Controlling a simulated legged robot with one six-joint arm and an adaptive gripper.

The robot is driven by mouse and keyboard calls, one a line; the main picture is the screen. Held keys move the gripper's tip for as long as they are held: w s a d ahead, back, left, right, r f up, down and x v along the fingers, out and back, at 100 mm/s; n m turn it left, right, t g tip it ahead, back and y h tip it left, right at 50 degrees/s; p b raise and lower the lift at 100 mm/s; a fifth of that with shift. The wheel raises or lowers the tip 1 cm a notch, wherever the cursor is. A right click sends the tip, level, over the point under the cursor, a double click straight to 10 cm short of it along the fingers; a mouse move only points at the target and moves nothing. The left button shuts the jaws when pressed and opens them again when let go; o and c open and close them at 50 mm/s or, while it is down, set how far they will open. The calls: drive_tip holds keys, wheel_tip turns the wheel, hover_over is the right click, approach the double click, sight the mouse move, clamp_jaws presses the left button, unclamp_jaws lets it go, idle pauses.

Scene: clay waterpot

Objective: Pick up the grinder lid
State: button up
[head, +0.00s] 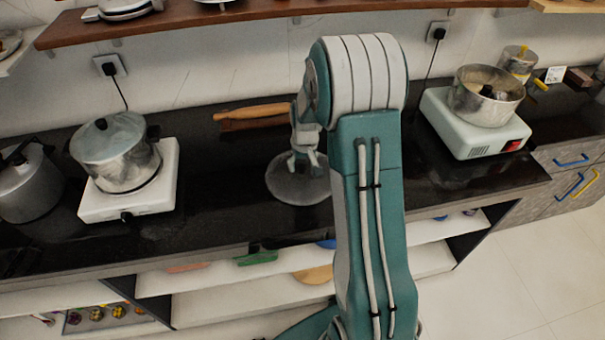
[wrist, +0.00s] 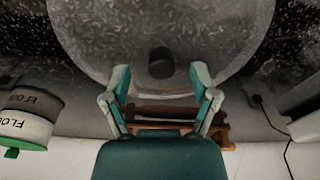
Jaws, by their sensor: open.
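A round grey lid (head: 290,188) lies on the dark counter in the head view, partly covered by my arm. In the wrist view the lid (wrist: 100,40) fills the upper middle, with a short dark knob (wrist: 160,62) at its centre. My gripper (wrist: 160,80) is open and empty, its two fingers spread on either side of the knob, a little below it in the picture. In the head view my gripper (head: 307,160) hangs over the lid. I cannot tell how high the fingertips are above it.
A pot (head: 115,152) on a white stove stands left, with another pot (head: 25,185) beyond. A steel pan (head: 486,95) sits on a white unit at right. Wooden pieces (head: 250,114) lie behind the lid. A shelf (head: 200,14) hangs above.

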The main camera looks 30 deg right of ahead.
drive_tip(key=shift+w+a+f, duration=0.1)
drive_tip(key=shift+w+f, duration=0.05)
drive_tip(key=shift+f, duration=0.65)
clamp_jaws()
